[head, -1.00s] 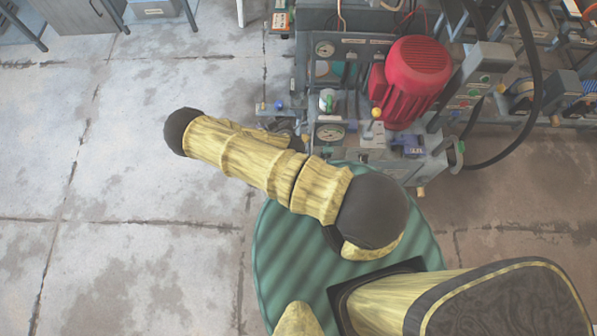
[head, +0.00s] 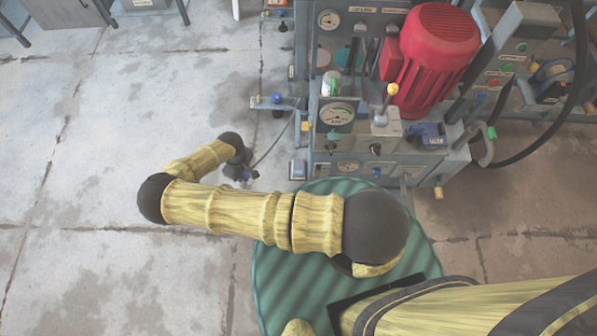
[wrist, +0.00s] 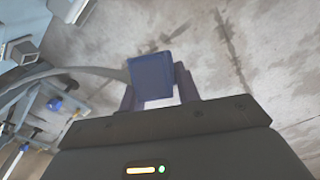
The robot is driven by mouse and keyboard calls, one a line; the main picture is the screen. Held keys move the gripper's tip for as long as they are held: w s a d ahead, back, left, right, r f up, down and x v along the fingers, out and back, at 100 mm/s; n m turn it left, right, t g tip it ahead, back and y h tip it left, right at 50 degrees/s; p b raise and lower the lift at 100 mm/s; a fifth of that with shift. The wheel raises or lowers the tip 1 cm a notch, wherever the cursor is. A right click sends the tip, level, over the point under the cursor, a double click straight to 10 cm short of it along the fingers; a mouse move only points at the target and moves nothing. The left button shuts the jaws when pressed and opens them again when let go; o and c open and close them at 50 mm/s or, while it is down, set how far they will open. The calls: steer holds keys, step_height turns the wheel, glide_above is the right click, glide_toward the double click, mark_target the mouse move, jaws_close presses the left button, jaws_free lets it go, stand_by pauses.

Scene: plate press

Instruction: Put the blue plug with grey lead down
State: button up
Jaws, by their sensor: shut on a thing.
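The blue plug (wrist: 151,78) is between the two fingers of my gripper (wrist: 157,88) in the wrist view. My gripper is shut on it and holds it above the concrete floor. The grey lead (wrist: 70,73) runs from the plug to the left. In the head view my gripper (head: 240,174) is small and dark, left of the machine. A bit of blue shows at its tip, and the thin lead curves up right toward the machine. The far end of the lead is not clear.
The press machine (head: 345,140), with a red motor (head: 436,58), gauges and levers, stands right of my gripper. A small bracket shelf (head: 278,102) with blue and yellow knobs juts from its left side. The concrete floor (head: 110,110) to the left is open.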

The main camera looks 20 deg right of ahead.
step_height(320, 180, down, 6)
steer(key=w+n+g+h+b, duration=0.1)
steer(key=n+h+b, duration=0.1)
steer(key=b, duration=0.3)
steer(key=shift+w+d+f+g, duration=0.2)
steer(key=shift+d+f+g, duration=0.1)
steer(key=shift+d, duration=0.1)
steer(key=w+f+n+h+b, duration=0.2)
steer(key=w+b, duration=0.1)
steer(key=b, duration=0.2)
steer(key=shift+w+f+n, duration=0.1)
steer(key=shift+f+n, duration=0.2)
steer(key=shift+f, duration=0.05)
steer(key=shift+w+r+n+h, duration=0.15)
steer(key=shift+w+n+h, duration=0.2)
steer(key=shift+w, duration=0.25)
steer(key=d+b, duration=0.1)
steer(key=d, duration=0.5)
steer(key=d+f+b, duration=0.1)
steer(key=d+b, duration=0.1)
steer(key=d, duration=0.5)
steer(key=d+f+b, duration=0.1)
steer(key=d+b, duration=0.1)
steer(key=d, duration=0.4)
steer(key=shift+s+d, duration=0.15)
steer(key=shift+s, duration=0.1)
